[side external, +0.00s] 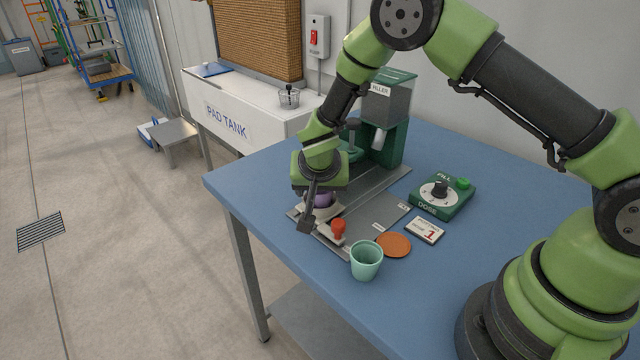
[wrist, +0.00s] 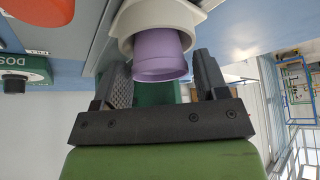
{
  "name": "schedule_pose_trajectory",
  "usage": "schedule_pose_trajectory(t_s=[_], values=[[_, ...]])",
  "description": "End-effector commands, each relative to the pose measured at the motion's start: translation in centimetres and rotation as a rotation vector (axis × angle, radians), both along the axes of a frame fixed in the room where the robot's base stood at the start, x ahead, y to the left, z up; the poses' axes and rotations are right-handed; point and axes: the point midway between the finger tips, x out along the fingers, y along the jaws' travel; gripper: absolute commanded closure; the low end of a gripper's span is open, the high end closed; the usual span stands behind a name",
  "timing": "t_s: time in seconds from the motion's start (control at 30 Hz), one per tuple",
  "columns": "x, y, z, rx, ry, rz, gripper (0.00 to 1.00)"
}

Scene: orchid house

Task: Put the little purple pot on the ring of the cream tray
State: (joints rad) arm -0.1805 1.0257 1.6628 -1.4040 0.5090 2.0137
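The little purple pot (wrist: 160,52) sits in the ring of the cream tray (wrist: 196,12). In the side view the pot (side external: 322,200) shows only in part below my gripper, with the cream tray (side external: 328,212) under it. My gripper (wrist: 162,72) is open, with one finger on each side of the pot. A narrow gap shows between the pot and the right finger; on the left I cannot tell whether the finger touches. In the side view one dark finger of my gripper (side external: 315,208) hides part of the tray.
Close by are a red knob (side external: 338,227), a mint pot (side external: 366,261), an orange disc (side external: 394,244) and a card (side external: 425,230). A green dosing box (side external: 442,197) and the filler (side external: 388,120) stand behind. The blue table (side external: 480,250) is clear toward the front right.

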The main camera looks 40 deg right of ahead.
Motion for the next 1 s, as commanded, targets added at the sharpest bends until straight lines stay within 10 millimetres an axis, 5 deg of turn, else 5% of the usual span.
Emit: schedule_pose_trajectory(t_s=[0.43, 1.0], values=[[-0.2, 0.2, 0.9, 0.000, -0.002, 0.002, 0.21], [-3.9, 3.9, 10.1, 0.000, -0.003, 0.002, 0.21]])
